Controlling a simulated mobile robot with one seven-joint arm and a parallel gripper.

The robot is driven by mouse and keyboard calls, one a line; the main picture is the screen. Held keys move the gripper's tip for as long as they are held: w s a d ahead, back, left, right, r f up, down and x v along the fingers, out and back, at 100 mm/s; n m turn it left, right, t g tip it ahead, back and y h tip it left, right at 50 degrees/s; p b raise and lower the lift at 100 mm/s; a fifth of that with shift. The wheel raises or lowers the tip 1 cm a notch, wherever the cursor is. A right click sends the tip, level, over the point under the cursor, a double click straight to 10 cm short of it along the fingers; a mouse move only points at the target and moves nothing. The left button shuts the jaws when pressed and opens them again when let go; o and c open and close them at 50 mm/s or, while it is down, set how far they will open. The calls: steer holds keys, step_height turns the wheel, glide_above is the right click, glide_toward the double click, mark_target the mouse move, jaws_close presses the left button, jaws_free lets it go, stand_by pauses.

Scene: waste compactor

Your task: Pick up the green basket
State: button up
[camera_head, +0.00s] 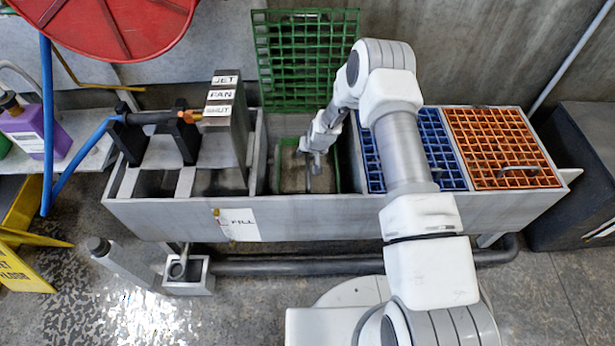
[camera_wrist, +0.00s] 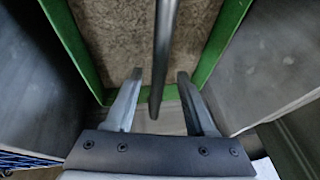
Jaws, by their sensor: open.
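The green basket (camera_head: 280,168) sits down inside an open compartment of the grey trough. In the wrist view its green rim (camera_wrist: 221,45) frames a brown, rough-textured inside. A grey bar, which looks like its handle (camera_wrist: 164,50), runs across the middle. My gripper (camera_head: 314,157) reaches down into the compartment over the basket. In the wrist view my gripper (camera_wrist: 159,76) is open, with one finger on each side of the bar. I see gaps between the bar and the fingers. My arm hides part of the basket's right side in the head view.
A green grid lid (camera_head: 290,65) stands raised behind the compartment. Blue (camera_head: 435,140) and orange (camera_head: 500,140) grids cover the compartments to the right. The compartment's grey walls (camera_wrist: 275,60) rise close on both sides of my gripper. A labelled metal box (camera_head: 228,120) stands left.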

steer(key=b+x, duration=0.1)
steer(key=x, duration=0.2)
steer(key=shift+f, duration=0.4)
steer(key=shift+d, duration=0.1)
jaws_close()
stand_by(0.9)
steer(key=shift+w, duration=0.15)
